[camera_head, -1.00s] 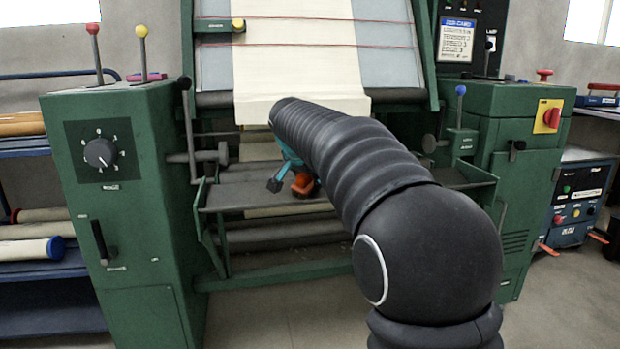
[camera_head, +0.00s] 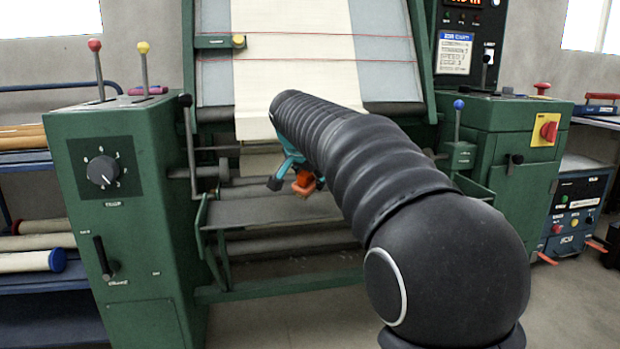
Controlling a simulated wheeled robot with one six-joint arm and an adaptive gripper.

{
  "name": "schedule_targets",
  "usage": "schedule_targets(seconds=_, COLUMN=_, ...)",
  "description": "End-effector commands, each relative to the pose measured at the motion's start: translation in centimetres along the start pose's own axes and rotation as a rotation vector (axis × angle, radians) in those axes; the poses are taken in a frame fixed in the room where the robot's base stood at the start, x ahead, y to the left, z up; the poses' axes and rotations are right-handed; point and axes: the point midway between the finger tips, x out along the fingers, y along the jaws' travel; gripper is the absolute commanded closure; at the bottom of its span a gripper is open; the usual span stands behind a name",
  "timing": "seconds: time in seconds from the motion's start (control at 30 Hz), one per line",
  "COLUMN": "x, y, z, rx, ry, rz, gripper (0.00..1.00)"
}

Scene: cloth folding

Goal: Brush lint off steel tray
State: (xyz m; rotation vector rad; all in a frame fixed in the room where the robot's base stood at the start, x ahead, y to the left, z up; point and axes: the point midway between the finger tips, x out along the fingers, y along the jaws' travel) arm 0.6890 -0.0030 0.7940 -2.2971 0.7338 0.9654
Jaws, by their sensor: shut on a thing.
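The steel tray (camera_head: 245,212) is the grey shelf across the front of the green machine, below the cream cloth (camera_head: 295,85). My gripper (camera_head: 290,184), teal with a dark fingertip, is over the tray near its middle. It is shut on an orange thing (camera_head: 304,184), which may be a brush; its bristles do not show. I cannot tell whether it touches the tray. My black arm hides the tray's right part and some of the cloth. No lint can be made out at this size.
A green cabinet with a dial (camera_head: 102,170) and levers stands left of the tray. Another with a red switch (camera_head: 548,130) stands right. A blue-knobbed lever (camera_head: 458,105) rises right of my arm. Racks with rolls (camera_head: 30,262) are at far left.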

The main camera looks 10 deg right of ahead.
Motion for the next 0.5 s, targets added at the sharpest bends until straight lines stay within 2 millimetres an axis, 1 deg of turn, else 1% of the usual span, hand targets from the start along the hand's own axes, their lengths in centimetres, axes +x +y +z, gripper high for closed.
schedule_targets(seconds=0.17, x=-0.5, y=-0.1, z=-0.2, rx=0.0, ry=0.001, rz=-0.001, gripper=0.83)
schedule_targets(seconds=0.4, x=-2.3, y=-0.1, z=-1.1, rx=0.0, ry=0.002, rz=-0.003, gripper=0.83)
schedule_targets(seconds=0.5, x=-2.8, y=-0.1, z=-1.2, rx=0.0, ry=0.001, rz=-0.002, gripper=0.83)
